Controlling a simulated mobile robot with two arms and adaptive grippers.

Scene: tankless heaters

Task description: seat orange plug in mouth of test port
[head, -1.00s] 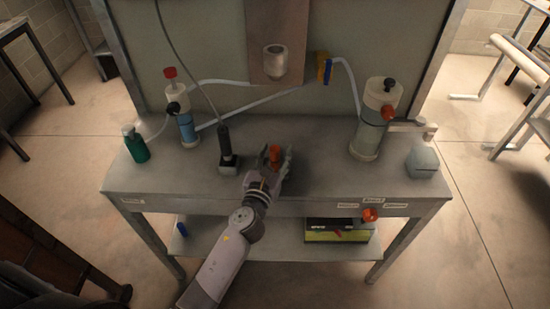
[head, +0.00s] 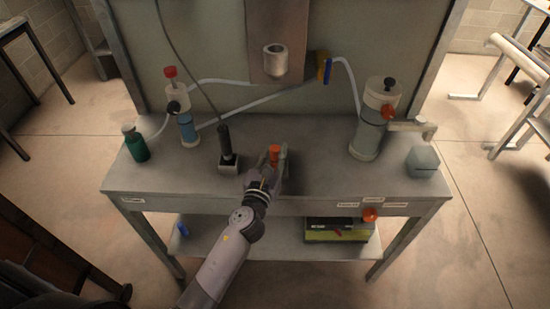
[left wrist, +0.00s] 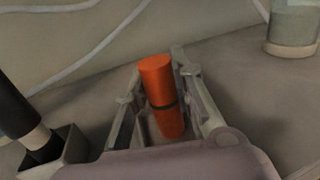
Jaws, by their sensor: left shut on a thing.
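The orange plug (head: 275,152) is a short upright cylinder over the middle of the bench top. My left gripper (head: 277,157) is shut on it, with one finger on each side. In the left wrist view the plug (left wrist: 157,80) stands between the fingers, its top clear of them and a dark band around its middle. I cannot tell whether its base touches the bench. A pale metal cup-like fitting (head: 275,62) with an open upper mouth sits on the back panel, behind the plug; it looks like the test port. My right gripper is not in view.
A black-handled tool in a square holder (head: 228,163) stands close left of my gripper. A blue-filled cylinder (head: 188,128) and a green bottle (head: 135,145) stand further left. A clear canister (head: 368,135) and a grey block (head: 422,162) stand right. Bench between gripper and canister is clear.

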